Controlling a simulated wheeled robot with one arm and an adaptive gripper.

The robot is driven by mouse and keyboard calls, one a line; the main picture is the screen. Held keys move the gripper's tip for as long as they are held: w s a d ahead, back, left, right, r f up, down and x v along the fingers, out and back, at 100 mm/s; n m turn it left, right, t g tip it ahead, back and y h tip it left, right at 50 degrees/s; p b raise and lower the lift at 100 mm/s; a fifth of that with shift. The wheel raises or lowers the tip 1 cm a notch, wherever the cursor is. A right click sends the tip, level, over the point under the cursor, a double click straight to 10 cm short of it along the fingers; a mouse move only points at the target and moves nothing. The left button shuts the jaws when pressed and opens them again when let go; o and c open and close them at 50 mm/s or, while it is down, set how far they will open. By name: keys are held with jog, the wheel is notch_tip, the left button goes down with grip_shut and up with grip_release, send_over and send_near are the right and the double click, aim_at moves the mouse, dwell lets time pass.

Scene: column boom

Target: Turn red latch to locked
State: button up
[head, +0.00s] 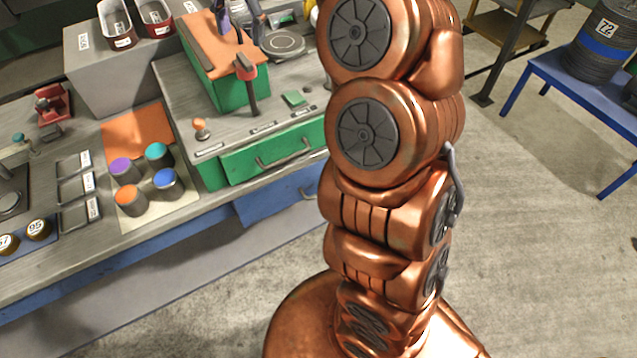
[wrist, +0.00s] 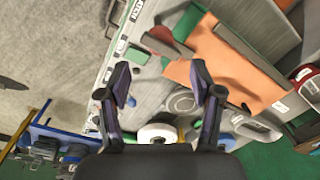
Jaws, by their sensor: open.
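The red latch (head: 247,72) is at the near end of the orange-topped green box (head: 229,92) on the bench. In the wrist view a dull reddish-brown bar, which looks like the latch (wrist: 166,42), lies ahead of the fingers beside the orange top (wrist: 235,65). My gripper (head: 240,28) is above the orange top, behind the latch in the head view. In the wrist view my gripper (wrist: 160,75) has its two fingers wide apart with nothing between them. The locked mark cannot be made out.
A small orange-topped knob (head: 200,127) and a green block (head: 293,98) stand on the bench near the box. A green drawer (head: 270,150) is below. Several coloured cups stand left. A blue table (head: 590,95) is at right. My arm covers the middle of the head view.

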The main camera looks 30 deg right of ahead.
jog(key=shift+r, duration=0.3)
jog(key=shift+s+a+f+n, duration=0.2)
jog(key=shift+s+n, duration=0.15)
jog(key=shift+s, duration=0.2)
jog(key=shift+s+a+f+n, duration=0.15)
jog(key=shift+s+n, duration=0.2)
jog(key=shift+s, duration=0.2)
jog(key=s+f+n+b, duration=0.1)
jog(key=s+f+n, duration=0.2)
jog(key=s+f, duration=0.2)
jog(key=s+f+n+g, duration=0.1)
jog(key=s+f+n, duration=0.2)
jog(key=s, duration=0.9)
jog(key=s+f+n+b, duration=0.1)
jog(key=s+f+n, duration=0.2)
jog(key=s+f, duration=0.4)
jog(key=shift+s+a+f+g+h+b, duration=0.15)
jog(key=shift+s+f+g+h+b, duration=0.2)
jog(key=shift+s, duration=0.85)
jog(key=s+f, duration=0.4)
jog(key=s, duration=0.1)
jog(key=shift+s+d+n, duration=0.35)
jog(key=shift+d+n, duration=0.05)
jog(key=shift+g, duration=0.25)
